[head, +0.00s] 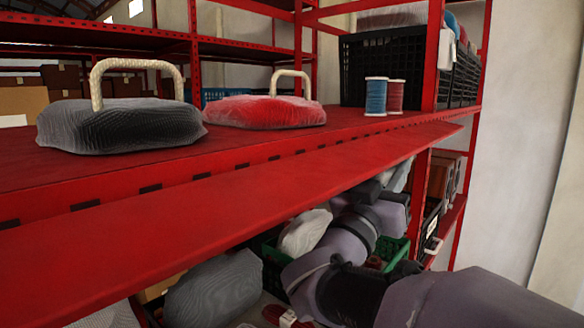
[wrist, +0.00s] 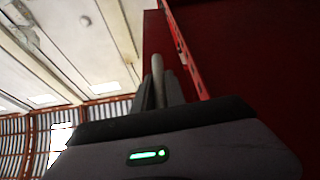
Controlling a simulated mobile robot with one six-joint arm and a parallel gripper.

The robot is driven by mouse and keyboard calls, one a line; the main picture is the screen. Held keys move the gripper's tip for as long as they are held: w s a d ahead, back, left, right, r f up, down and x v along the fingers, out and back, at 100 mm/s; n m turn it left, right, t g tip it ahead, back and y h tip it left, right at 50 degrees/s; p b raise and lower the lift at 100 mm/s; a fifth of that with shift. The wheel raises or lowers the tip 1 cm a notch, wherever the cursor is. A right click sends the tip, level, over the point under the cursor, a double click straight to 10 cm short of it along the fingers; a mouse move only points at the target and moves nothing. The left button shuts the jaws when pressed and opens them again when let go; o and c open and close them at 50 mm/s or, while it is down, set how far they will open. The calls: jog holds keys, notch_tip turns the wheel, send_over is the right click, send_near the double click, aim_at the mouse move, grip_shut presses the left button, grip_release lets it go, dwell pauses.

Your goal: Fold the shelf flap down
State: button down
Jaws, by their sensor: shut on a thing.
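The red shelf flap (head: 215,205) runs along the front edge of the red shelf (head: 255,143) in the head view. It juts out from that edge as a long sloping strip, with dark slots along the joint. My arm reaches up from the lower right beneath the flap, and the flap hides my gripper's fingertips there.
On the shelf stand a grey drum bag (head: 120,125), a red drum bag (head: 262,112), two thread spools (head: 376,97) and a black crate (head: 385,68). Below are wrapped bundles (head: 215,290) and a green crate (head: 394,246) close to my arm. A red post (head: 432,55) stands at right.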

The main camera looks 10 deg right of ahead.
jog(key=n, duration=0.1)
jog(key=r+n+t+y, duration=0.1)
jog(key=shift+s+d+r+n+p, duration=0.15)
jog(key=shift+s+d+n+p, duration=0.15)
jog(key=shift+s+n+p, duration=0.1)
jog(key=c, duration=1.4)
grip_release()
jog(key=shift+o, duration=0.2)
jog(key=b+v, duration=0.3)
jog(key=v, duration=1.4)
jog(key=shift+f+b, duration=0.25)
jog(key=shift+b, duration=0.15)
jog(key=shift+s, duration=0.15)
